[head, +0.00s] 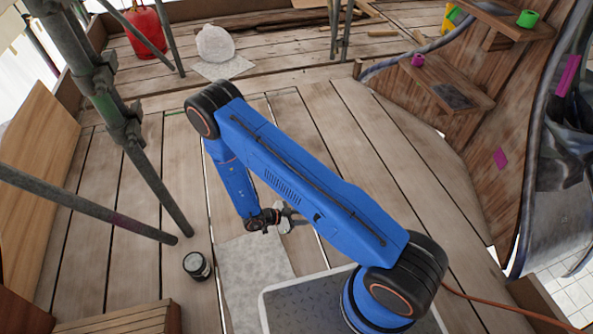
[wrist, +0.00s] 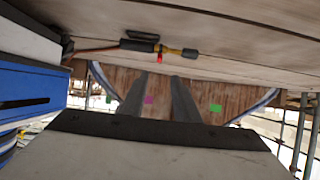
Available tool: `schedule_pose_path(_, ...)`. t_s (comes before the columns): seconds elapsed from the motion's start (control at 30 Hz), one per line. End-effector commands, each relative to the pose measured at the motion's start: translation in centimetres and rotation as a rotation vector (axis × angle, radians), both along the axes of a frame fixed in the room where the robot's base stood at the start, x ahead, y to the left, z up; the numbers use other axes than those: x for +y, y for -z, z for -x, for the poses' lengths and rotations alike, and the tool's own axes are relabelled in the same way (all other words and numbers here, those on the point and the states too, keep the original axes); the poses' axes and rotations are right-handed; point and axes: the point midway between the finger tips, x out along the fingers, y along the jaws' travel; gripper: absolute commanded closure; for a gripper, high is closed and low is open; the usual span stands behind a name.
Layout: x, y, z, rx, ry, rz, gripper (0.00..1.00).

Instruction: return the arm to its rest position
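My blue arm (head: 300,175) reaches from its mount at the lower right up to a bent elbow at the upper left, then down to the wrist. My gripper (head: 287,220) hangs above the deck boards near the middle of the head view, small and partly hidden by the arm. In the wrist view my gripper (wrist: 159,82) shows two grey fingers standing apart with a clear gap. Nothing is held between them.
A dark tin (head: 197,266) stands beside a pale sheet (head: 255,270). Scaffold poles (head: 150,170) rise at the left. Wooden shelves (head: 450,90) with green and pink items stand at the right. A torch-like tool with brass end (wrist: 150,46) lies across the wrist view.

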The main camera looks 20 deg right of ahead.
Motion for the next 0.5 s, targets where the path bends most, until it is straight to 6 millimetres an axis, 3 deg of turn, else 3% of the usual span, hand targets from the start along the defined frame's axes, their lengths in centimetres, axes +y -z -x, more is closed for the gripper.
schedule_pose_path(0.27, 0.3, -0.3, -0.7, -0.006, -0.008, -0.023, 0.72)
schedule_pose_path(0.5, 2.5, -3.2, -5.9, -0.049, -0.083, -0.201, 0.72)
